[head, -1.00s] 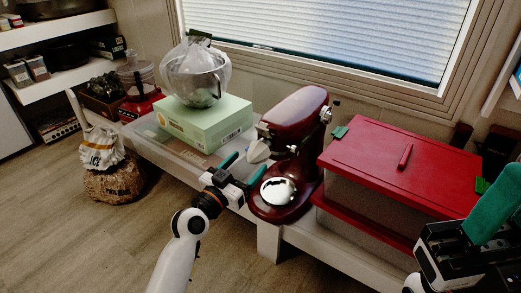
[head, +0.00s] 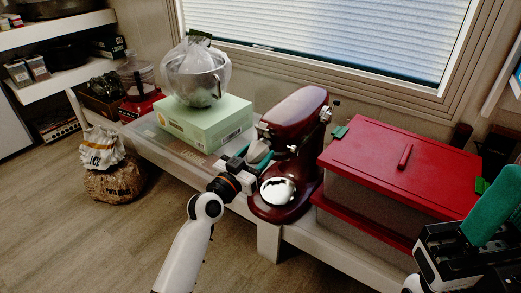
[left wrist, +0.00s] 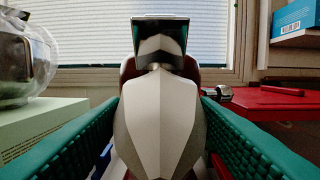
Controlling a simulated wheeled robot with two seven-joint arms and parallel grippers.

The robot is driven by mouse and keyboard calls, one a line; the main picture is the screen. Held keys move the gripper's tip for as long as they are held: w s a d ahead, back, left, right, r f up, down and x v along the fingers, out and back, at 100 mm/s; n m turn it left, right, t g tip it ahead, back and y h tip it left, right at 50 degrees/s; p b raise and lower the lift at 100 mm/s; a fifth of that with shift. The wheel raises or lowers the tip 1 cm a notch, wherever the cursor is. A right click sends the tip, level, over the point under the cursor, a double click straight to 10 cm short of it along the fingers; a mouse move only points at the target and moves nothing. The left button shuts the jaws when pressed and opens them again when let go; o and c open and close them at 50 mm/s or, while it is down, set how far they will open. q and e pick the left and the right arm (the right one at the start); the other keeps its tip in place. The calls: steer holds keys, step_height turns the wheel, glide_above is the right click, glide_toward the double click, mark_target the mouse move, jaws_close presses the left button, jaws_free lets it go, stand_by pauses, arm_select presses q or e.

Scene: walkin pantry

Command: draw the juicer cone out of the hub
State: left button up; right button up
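The silver-grey juicer cone (head: 258,150) sticks out from the hub at the head of the dark red stand mixer (head: 292,122), partly hidden by my left gripper. In the left wrist view the ridged cone (left wrist: 158,115) fills the middle, its far end at a dark hub collar (left wrist: 160,40). My left gripper (head: 254,158) has its green fingers on both sides of the cone. The fingers look spread; contact with the cone is not clear. My right gripper (head: 490,205) is at the lower right, with green finger surface showing; its opening is hidden.
A red-lidded clear bin (head: 400,160) stands right of the mixer. A pale green box (head: 205,122) with a bagged metal bowl (head: 197,78) on it stands to the left. All stand on a low white bench (head: 270,240) under the window. The floor in front is clear.

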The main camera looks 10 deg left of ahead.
arm_select(q)
steer(key=shift+c, duration=0.4)
steer(key=shift+s, duration=0.1)
steer(key=shift+r+p+v, duration=0.15)
steer(key=shift+p+v, duration=0.25)
steer(key=shift+v, duration=1.3)
steer(key=shift+r+p+v, duration=0.2)
steer(key=shift+p+v, duration=0.15)
steer(key=shift+v, duration=1.3)
